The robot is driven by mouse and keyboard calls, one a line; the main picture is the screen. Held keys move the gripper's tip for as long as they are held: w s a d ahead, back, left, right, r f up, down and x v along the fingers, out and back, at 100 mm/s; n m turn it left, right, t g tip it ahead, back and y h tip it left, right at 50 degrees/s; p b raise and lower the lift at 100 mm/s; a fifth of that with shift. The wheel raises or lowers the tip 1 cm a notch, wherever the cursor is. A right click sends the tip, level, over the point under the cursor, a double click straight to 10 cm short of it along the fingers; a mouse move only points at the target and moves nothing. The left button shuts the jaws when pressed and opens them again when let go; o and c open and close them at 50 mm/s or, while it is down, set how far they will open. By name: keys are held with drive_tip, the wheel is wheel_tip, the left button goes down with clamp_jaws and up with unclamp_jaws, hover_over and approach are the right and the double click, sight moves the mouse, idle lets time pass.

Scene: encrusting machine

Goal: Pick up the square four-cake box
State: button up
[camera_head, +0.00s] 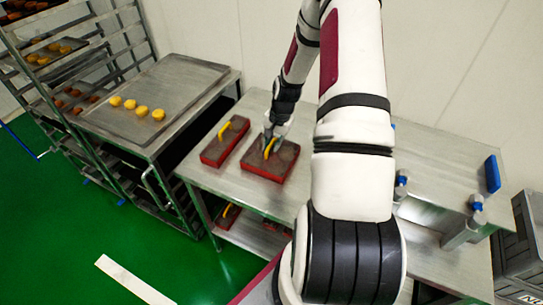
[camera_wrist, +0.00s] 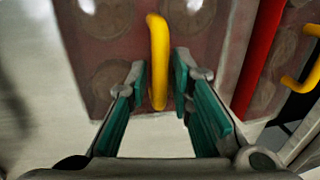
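The square four-cake box (camera_head: 268,172) lies flat on the metal table, with a brown top, red sides and a yellow handle. In the wrist view, round cakes show faintly through the box top (camera_wrist: 125,45). My gripper (camera_head: 269,146) is over the box, pointing down at its handle. In the wrist view, its two green-padded fingers (camera_wrist: 159,82) are open, one on each side of the yellow handle (camera_wrist: 157,60). A gap shows on both sides of the handle, so I am not clamped on it.
A narrower red box (camera_head: 222,148) with a yellow handle lies close beside, on the left in the head view. More boxes sit on the lower shelf (camera_head: 245,235). A tray (camera_head: 165,90) of yellow cakes stands left. Blue-tipped fittings (camera_head: 477,202) stand on the table's right.

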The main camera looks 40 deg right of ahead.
drive_tip(key=shift+c, duration=0.2)
clamp_jaws()
drive_tip(key=shift+r, duration=0.1)
